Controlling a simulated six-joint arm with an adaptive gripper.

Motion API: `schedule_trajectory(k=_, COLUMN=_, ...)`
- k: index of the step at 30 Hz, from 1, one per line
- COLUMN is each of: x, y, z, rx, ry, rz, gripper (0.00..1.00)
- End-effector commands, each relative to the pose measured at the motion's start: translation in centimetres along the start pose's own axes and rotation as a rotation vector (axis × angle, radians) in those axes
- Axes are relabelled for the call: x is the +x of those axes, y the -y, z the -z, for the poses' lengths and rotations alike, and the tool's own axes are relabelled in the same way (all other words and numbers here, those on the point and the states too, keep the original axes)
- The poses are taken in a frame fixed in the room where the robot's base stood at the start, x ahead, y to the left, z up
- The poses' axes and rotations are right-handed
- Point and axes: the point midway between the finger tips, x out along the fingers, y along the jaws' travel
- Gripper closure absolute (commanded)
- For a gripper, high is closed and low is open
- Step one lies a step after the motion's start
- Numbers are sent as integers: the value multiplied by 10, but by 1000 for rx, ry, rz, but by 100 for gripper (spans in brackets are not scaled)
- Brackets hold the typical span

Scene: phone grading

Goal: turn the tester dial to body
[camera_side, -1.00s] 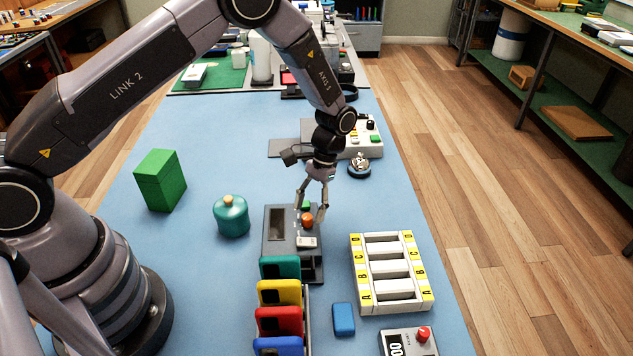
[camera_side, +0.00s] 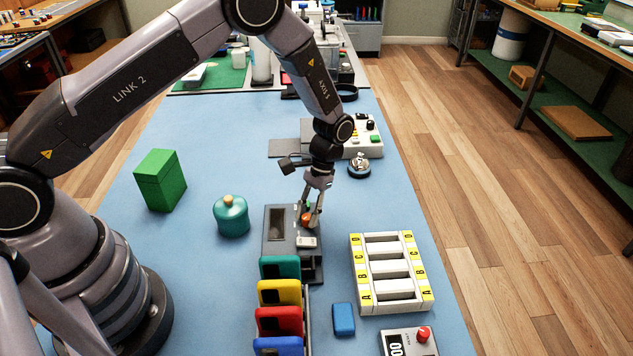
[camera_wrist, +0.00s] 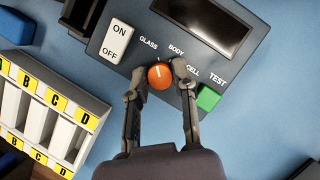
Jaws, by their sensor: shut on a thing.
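The tester (camera_side: 271,246) is a dark grey box with a screen on the blue bench, below my wrist in the side view. Its orange dial (camera_wrist: 160,77) has a white mark that points up, roughly towards GLASS. The labels GLASS, BODY and CELL (camera_wrist: 192,75) run around the dial from left to right in the wrist view. My gripper (camera_wrist: 158,80) is shut on the dial, one finger on each side. In the side view the fingers partly hide the dial (camera_side: 306,219). The green TEST button (camera_wrist: 208,98) is beside the right finger.
The ON/OFF switch (camera_wrist: 116,41) is close to the left finger. A rack of coloured phones (camera_side: 280,291) stands in front of the tester. A white tray with lettered slots (camera_side: 356,272) is to its right. A teal jar (camera_side: 231,217) stands to the left.

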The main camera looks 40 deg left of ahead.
Motion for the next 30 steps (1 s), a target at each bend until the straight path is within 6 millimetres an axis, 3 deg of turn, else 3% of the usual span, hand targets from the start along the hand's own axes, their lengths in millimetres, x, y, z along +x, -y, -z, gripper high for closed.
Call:
schedule_trajectory(k=11, x=0, y=-1, z=0, rx=84, ry=-1, rz=35, gripper=100)
schedule_trajectory(k=30, x=0, y=-2, z=0, rx=547, ry=-1, rz=227, gripper=100)
